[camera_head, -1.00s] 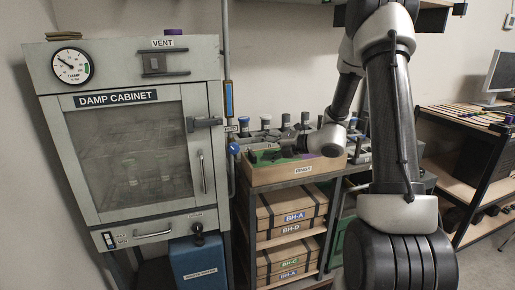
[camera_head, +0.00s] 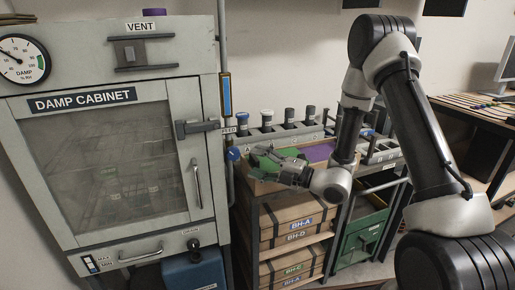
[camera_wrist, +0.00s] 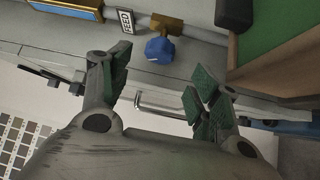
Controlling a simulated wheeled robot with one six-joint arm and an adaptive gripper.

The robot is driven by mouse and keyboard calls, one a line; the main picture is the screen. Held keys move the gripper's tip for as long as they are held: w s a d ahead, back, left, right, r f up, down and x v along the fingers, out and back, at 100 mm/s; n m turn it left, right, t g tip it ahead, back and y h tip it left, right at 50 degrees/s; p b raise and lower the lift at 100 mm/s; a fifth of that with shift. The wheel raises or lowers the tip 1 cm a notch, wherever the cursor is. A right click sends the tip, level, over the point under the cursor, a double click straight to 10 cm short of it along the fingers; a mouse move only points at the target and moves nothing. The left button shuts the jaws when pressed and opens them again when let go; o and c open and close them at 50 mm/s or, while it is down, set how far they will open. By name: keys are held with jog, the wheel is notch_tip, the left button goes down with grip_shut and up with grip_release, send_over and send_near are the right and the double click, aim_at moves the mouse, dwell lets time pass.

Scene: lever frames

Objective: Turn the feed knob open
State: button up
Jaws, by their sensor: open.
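The feed knob is a blue knob (camera_head: 232,153) on a pipe at the right side of the damp cabinet (camera_head: 110,150), below a small FEED label (camera_head: 229,130). In the wrist view the blue knob (camera_wrist: 159,49) sits on a brass-coloured fitting beside the FEED label (camera_wrist: 127,21). My gripper (camera_head: 258,160) is to the right of the knob in the head view, with a visible gap. In the wrist view my gripper (camera_wrist: 158,82) is open and empty. Its green-padded fingers are spread, and the knob shows beyond the gap between them, apart from both.
A shelf rack (camera_head: 252,215) with labelled boxes stands right of the cabinet, under my gripper. Several dark cylinders stand in a holder (camera_head: 285,135) behind it. The cabinet door handle (camera_head: 197,183) and latch (camera_head: 197,127) jut out near the knob.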

aim_at(237, 155)
jog(key=x, duration=0.7)
jog(key=shift+w+a, duration=0.2)
